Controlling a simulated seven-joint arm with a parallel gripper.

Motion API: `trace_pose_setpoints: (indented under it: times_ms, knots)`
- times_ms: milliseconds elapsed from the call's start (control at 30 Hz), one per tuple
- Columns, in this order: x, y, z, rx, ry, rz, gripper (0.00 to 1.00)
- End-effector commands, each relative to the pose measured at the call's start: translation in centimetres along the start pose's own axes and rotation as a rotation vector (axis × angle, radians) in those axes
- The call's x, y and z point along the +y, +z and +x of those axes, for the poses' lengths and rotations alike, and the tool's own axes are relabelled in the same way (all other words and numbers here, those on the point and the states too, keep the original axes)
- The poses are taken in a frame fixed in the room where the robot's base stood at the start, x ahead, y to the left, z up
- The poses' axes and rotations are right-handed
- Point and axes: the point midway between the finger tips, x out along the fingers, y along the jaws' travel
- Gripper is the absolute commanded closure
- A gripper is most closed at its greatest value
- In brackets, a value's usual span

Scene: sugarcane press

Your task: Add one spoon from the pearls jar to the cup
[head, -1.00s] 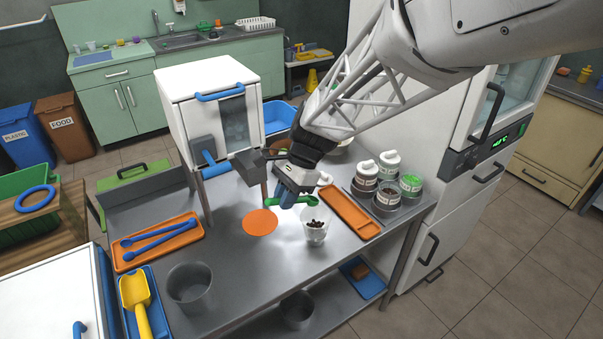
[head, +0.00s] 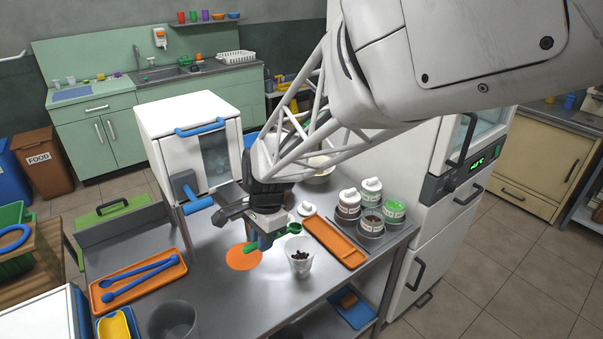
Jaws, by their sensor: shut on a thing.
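My gripper (head: 264,238) is shut on a green spoon (head: 293,228). The spoon's bowl is just behind and above the cup's rim in the picture, its handle end low at the left; I cannot tell whether the bowl holds anything. The clear cup (head: 301,265) stands upright on the steel table, with dark pearls visible in it. The open pearls jar (head: 371,224), with dark brown contents, stands in the rack at the right, apart from the gripper. A white lid (head: 306,208) lies on the table behind the cup.
Beside the pearls jar are a green-topped jar (head: 394,211) and two white-lidded jars (head: 348,203). An empty-looking orange tray (head: 334,243) lies between cup and jars. An orange disc (head: 243,257) lies left of the cup. Blue spoons (head: 141,279) lie in another orange tray.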

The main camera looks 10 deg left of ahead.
Motion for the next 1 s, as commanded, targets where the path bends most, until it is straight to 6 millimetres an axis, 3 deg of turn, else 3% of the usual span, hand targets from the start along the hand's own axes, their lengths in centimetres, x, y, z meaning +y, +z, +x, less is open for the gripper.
trace_pose_setpoints:
  times_ms: [567,767,1000]
  knots:
    - [-0.1,-0.2,0.2,0.03,0.001,-0.015,1.0]
    - [-0.2,-1.7,0.4,0.038,0.012,-0.088,1.0]
    - [-0.5,-5.2,0.9,0.055,0.037,-0.274,1.0]
